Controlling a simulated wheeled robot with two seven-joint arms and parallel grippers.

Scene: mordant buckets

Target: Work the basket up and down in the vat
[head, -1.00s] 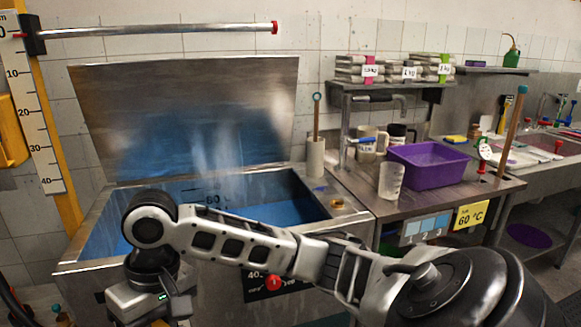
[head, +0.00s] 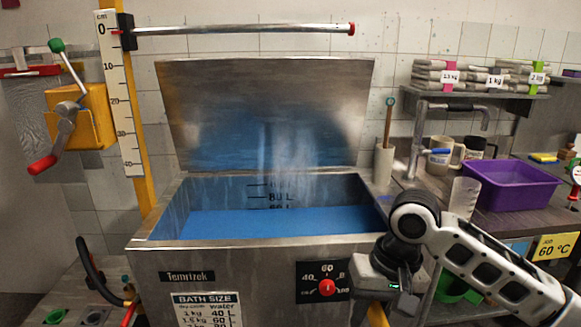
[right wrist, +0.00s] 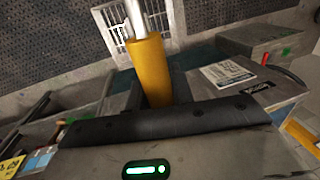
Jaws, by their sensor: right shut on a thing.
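The vat (head: 250,245) is a steel tank with its lid up and blue liquid inside. I make out no basket in the head view; anything below the liquid is hidden. My right gripper (head: 392,283) is low at the vat's front right, outside it. In the right wrist view the right gripper (right wrist: 155,95) is shut on a yellow handle (right wrist: 150,70) with a pale metal rod (right wrist: 135,15). A bit of yellow (head: 377,314) shows below the gripper in the head view. My left gripper is out of view.
A yellow crank box (head: 82,115) with a red-gripped handle is at left, beside a centimetre scale (head: 118,90). A horizontal bar (head: 240,30) spans above the lid. A purple tub (head: 510,185) and jugs stand on the right counter.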

